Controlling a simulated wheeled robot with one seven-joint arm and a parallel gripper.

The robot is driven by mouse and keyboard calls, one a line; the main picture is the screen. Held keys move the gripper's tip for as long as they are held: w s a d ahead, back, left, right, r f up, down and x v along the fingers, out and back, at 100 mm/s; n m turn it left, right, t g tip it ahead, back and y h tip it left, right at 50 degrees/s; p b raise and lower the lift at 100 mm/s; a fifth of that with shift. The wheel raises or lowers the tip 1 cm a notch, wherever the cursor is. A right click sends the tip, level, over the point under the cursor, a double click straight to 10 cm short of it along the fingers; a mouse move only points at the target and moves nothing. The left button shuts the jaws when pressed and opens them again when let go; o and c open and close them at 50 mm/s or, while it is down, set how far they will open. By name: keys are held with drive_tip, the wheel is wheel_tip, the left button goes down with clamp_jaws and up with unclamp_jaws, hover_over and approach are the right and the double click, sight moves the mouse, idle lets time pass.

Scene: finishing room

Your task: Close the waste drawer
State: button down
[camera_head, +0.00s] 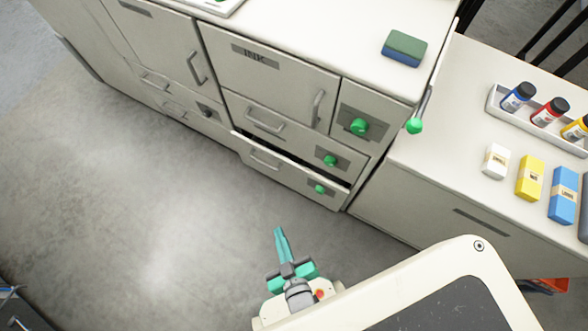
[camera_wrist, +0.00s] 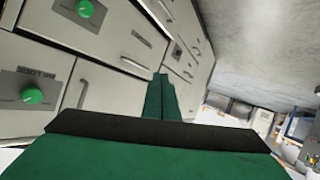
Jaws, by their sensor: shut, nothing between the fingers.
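A low drawer (camera_head: 292,180) in the cream cabinet stands partly pulled out, with a dark gap along its top edge. It has a grey bar handle on its left and a green knob (camera_head: 320,188) on its right. I cannot read a label on it, so I cannot confirm that it is the waste drawer. My gripper (camera_head: 279,232) is shut and empty, in front of the cabinet and apart from the drawer in the head view. In the wrist view its teal fingers (camera_wrist: 160,84) lie together, with cabinet fronts to the left. Which drawer is which there is unclear.
Other cabinet fronts (camera_head: 262,72) look shut. A green-and-blue sponge-like block (camera_head: 404,48) lies on the counter. The right-hand counter (camera_head: 440,135) carries a white tray (camera_head: 495,100) of bottles and several coloured blocks. The grey floor (camera_head: 140,190) left of my gripper is clear.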

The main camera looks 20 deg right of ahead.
drive_tip(key=w+d+f+n+g, duration=0.1)
drive_tip(key=w+d+f, duration=0.25)
drive_tip(key=f, duration=0.25)
drive_tip(key=w+d+f+n+g, duration=0.1)
drive_tip(key=w+d+f+g, duration=0.1)
drive_tip(key=w+f, duration=0.35)
drive_tip(key=n+g, duration=0.2)
drive_tip(key=g, duration=0.1)
approach(294, 169)
drive_tip(key=a+f, duration=0.3)
drive_tip(key=shift+h, duration=0.3)
drive_tip(key=shift+w+d+f, duration=0.2)
drive_tip(key=shift+w+d, duration=1.1)
drive_tip(key=shift+d, duration=0.25)
